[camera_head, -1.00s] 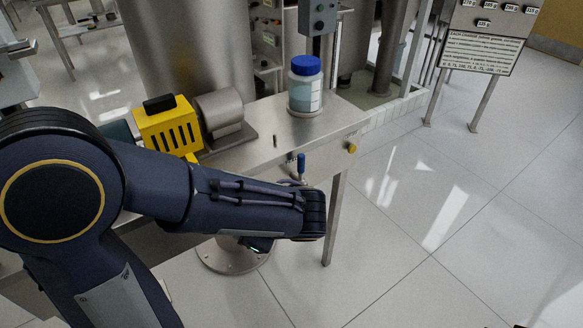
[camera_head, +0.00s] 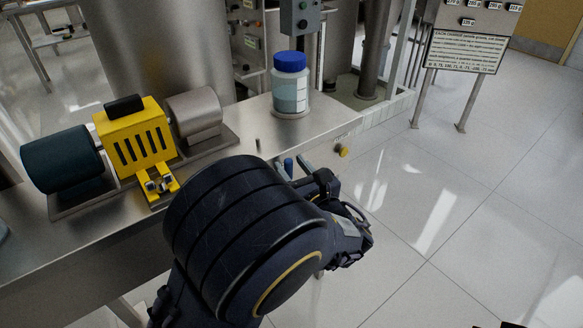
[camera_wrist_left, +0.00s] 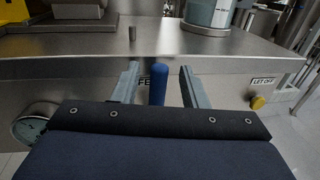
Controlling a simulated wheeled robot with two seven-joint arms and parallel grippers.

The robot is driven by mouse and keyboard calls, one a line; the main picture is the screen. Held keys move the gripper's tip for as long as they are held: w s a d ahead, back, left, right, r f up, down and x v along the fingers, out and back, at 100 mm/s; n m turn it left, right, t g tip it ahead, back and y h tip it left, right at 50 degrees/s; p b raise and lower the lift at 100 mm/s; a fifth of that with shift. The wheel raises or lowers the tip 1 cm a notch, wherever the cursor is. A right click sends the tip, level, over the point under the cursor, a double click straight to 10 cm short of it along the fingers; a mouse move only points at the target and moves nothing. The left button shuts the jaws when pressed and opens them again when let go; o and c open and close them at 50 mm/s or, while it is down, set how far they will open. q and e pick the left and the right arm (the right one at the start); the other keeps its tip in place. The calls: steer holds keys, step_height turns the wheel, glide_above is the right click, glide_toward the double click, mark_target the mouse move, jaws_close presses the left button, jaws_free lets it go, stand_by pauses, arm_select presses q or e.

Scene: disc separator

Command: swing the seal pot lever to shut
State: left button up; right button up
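The seal pot lever has a blue handle (camera_head: 288,166) that stands upright at the front face of the steel bench. In the left wrist view the blue handle (camera_wrist_left: 157,84) shows between the two grey fingers of my left gripper (camera_wrist_left: 160,84). The fingers are apart, one on each side of the handle, with gaps visible on both sides. The lower part of the lever is hidden behind the gripper body. In the head view my left gripper (camera_head: 295,167) is at the bench front, partly hidden by my arm. My right gripper is not in view.
A label plate reading "LET OFF" (camera_wrist_left: 263,81) and a yellow knob (camera_wrist_left: 257,102) are right of the lever. A pressure gauge (camera_wrist_left: 36,124) is at lower left. A blue-capped jar (camera_head: 290,88) and a yellow-guarded motor unit (camera_head: 135,135) stand on the bench (camera_head: 235,142).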

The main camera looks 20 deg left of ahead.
arm_select(q)
steer(key=shift+w+a, duration=0.2)
steer(key=shift+a, duration=0.05)
steer(key=shift+c, duration=0.2)
jaws_close()
